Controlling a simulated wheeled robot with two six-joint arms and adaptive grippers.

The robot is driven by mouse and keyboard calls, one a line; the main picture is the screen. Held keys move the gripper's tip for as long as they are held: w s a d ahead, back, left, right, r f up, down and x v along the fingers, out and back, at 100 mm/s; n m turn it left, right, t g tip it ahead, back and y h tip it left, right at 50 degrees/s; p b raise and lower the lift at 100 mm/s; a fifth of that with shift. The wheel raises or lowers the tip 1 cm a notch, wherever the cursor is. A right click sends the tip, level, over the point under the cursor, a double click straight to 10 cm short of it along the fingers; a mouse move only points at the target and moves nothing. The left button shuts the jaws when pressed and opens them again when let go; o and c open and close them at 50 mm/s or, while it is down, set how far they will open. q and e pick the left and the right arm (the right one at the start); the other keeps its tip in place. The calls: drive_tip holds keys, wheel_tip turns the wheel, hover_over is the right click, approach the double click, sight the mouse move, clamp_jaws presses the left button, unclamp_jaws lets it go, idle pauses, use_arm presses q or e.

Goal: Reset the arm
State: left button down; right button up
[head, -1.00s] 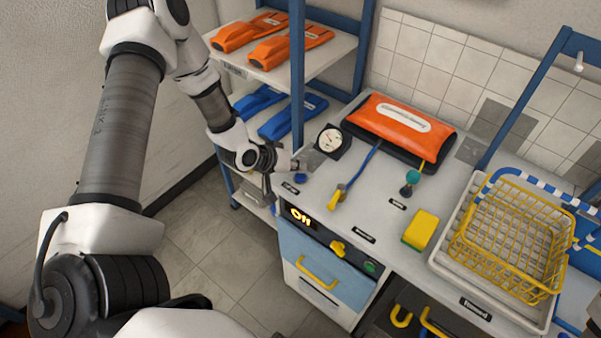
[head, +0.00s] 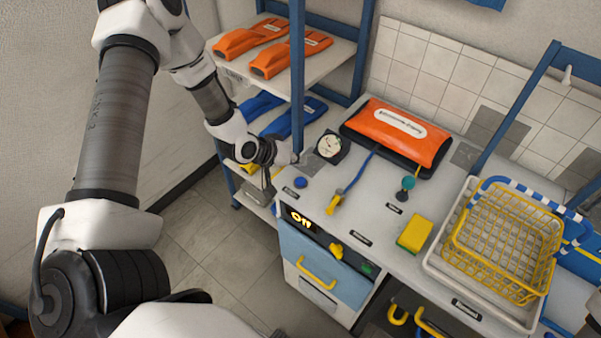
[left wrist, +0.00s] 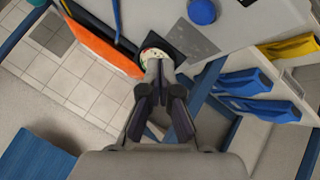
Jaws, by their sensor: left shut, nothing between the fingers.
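My left arm comes in from the left in the head view, and its gripper (head: 287,158) is at the left end of the bench top, between the blue shelf post and the round gauge (head: 329,146). In the left wrist view the fingers of my left gripper (left wrist: 161,98) are together with nothing between them. The gauge (left wrist: 156,60) shows just beyond the fingertips there, partly covered by them. A blue button (head: 301,183) sits on the bench top to the right of the gripper and apart from it. My right gripper is not in view.
An orange pouch (head: 401,133) lies at the back of the bench. A yellow valve handle (head: 334,204), a green knob (head: 408,183) and a yellow sponge (head: 414,234) are further forward. A yellow wire basket (head: 507,240) stands at right. Orange items (head: 290,53) lie on the upper shelf.

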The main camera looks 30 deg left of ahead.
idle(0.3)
use_arm(q)
drive_tip(key=shift+m+g, duration=0.4)
drive_tip(key=shift+g, duration=0.5)
drive_tip(key=s+d+f, duration=0.2)
drive_tip(key=s, duration=0.1)
drive_tip(key=s+d+f, duration=0.1)
drive_tip(key=s+f, duration=0.1)
drive_tip(key=shift+d, duration=0.35)
drive_tip(key=s+d+f+m+g+y, duration=0.2)
drive_tip(key=s+d+f+g, duration=0.15)
drive_tip(key=s, duration=0.85)
drive_tip(key=s+d+f+m+g+y, duration=0.15)
drive_tip(key=s+f+g, duration=0.25)
drive_tip(key=s, duration=0.8)
wheel_tip(320, 180, down, 8)
drive_tip(key=w+b, duration=0.1)
drive_tip(key=b, duration=0.7)
drive_tip(key=shift+r+t, duration=0.2)
drive_tip(key=shift+t, duration=0.25)
drive_tip(key=shift+w+d+f, duration=0.1)
drive_tip(key=shift+w, duration=0.1)
drive_tip(key=shift+w, duration=0.1)
